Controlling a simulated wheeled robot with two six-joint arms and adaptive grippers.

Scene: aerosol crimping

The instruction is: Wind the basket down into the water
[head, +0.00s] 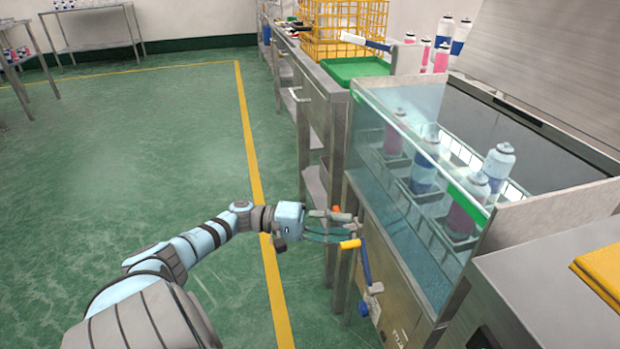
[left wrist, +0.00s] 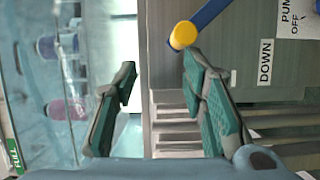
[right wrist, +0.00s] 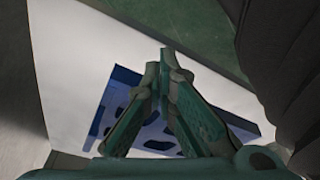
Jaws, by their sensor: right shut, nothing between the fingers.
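The wire basket (head: 408,193) holds several pink and blue-white spray cans (head: 424,160) inside the glass-fronted tank (head: 385,215). I cannot tell how deep it sits in the water. A blue crank arm (head: 366,268) with a yellow knob (head: 350,244) is on the tank's front; the knob also shows in the left wrist view (left wrist: 183,36). My left gripper (head: 348,229) is open beside the knob. In the left wrist view its fingers (left wrist: 158,72) are apart, with the knob near the right fingertip, not clearly between them. My right gripper (right wrist: 165,60) is shut and empty, outside the head view.
A "DOWN" label (left wrist: 265,62) is on the panel near the crank. A green tray (head: 355,69) and yellow wire crate (head: 345,25) stand on the bench behind. The right wrist view shows a blue cut-out piece (right wrist: 120,100) on a white surface. Green floor lies open at left.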

